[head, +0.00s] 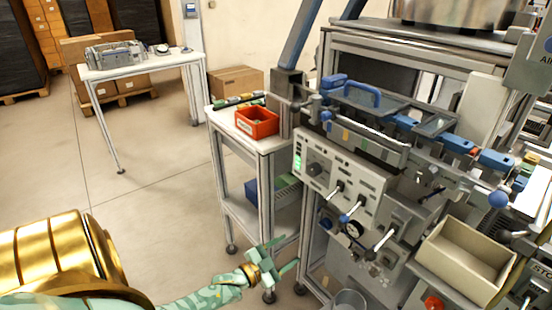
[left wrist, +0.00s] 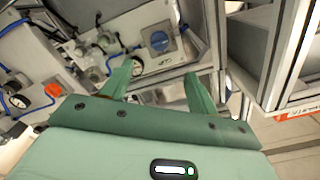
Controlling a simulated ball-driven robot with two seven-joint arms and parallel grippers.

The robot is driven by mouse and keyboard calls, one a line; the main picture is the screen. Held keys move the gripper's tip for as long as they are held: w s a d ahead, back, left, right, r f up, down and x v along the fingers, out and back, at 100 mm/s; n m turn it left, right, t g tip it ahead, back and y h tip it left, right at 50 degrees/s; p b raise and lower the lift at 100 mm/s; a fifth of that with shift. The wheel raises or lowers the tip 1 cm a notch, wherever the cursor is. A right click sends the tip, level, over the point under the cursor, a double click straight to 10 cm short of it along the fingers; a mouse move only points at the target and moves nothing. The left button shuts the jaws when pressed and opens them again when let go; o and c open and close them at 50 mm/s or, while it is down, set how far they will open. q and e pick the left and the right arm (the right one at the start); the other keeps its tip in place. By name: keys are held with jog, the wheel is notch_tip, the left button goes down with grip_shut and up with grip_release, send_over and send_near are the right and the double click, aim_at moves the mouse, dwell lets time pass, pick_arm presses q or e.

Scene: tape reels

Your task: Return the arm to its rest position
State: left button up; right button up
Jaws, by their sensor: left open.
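My left gripper (head: 277,261) is low in the head view, in front of the legs of a small white side table (head: 262,146). Its two green fingers are spread with nothing between them. In the left wrist view the open fingers (left wrist: 160,88) point toward the machine's lower panel with a blue knob (left wrist: 158,40). I cannot tell from these views how near the fingers are to the panel. My left arm comes in from the bottom left, green with gold parts. My right gripper does not show.
The machine (head: 340,185), with levers and gauges, fills the right side. A beige bin (head: 466,252) juts from its front. A red bin (head: 257,122) stands on the side table. A farther table (head: 140,70) and cardboard boxes (head: 237,80) stand behind. The floor (head: 150,170) at left is clear.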

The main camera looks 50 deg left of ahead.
pick_arm(q)
jog(key=shift+s+a, duration=0.1)
jog(key=shift+s, duration=1.15)
